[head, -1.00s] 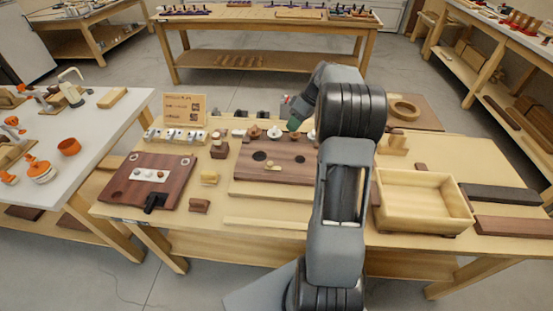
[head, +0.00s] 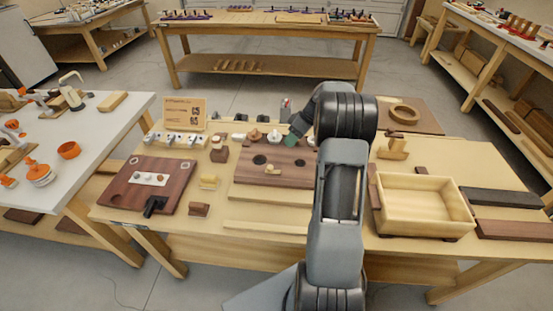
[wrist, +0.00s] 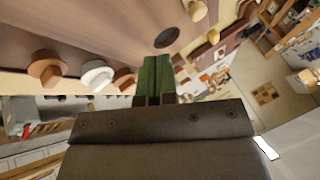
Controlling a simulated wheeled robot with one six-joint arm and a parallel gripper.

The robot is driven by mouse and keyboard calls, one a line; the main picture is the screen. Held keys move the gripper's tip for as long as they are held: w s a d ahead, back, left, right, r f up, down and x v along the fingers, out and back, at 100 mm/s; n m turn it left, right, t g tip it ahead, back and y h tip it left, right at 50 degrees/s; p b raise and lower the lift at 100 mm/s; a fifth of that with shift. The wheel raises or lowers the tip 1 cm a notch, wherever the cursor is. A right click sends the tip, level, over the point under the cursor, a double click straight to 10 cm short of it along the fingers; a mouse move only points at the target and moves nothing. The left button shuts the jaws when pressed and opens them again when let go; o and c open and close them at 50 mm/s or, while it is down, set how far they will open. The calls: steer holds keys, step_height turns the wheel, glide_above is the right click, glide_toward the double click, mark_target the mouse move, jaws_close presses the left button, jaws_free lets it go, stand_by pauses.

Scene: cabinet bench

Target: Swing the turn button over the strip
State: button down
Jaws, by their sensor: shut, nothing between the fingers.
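A dark brown board (head: 300,168) lies mid-bench, with dark round holes. A small light wooden piece (head: 272,169), which looks like the turn button, sits on it near the middle; its exact angle is too small to tell. I cannot tell for sure which piece is the strip; a long pale strip (head: 265,227) lies along the bench front. My gripper (head: 291,137) is over the back part of the board, its green fingers shut and empty. In the wrist view the fingers (wrist: 157,66) point toward the board (wrist: 90,25), near a dark hole (wrist: 166,37).
Several knobs stand behind the board, including a white one (wrist: 97,75) and a brown one (wrist: 47,68). A pale open box (head: 425,228) stands to the right. Another brown board (head: 130,190) with a black handle lies left. Small blocks stand between the boards.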

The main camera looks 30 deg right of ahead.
mark_target(273, 170)
steer(key=x, duration=0.5)
steer(key=a, duration=0.1)
steer(key=s+a+p, duration=0.1)
steer(key=shift+s+a+f, duration=0.2)
steer(key=shift+a+f, duration=0.05)
steer(key=shift+a, duration=0.1)
steer(key=shift+s+a+f, duration=0.2)
steer(key=shift+s+a, duration=0.05)
steer(key=shift+a, duration=0.25)
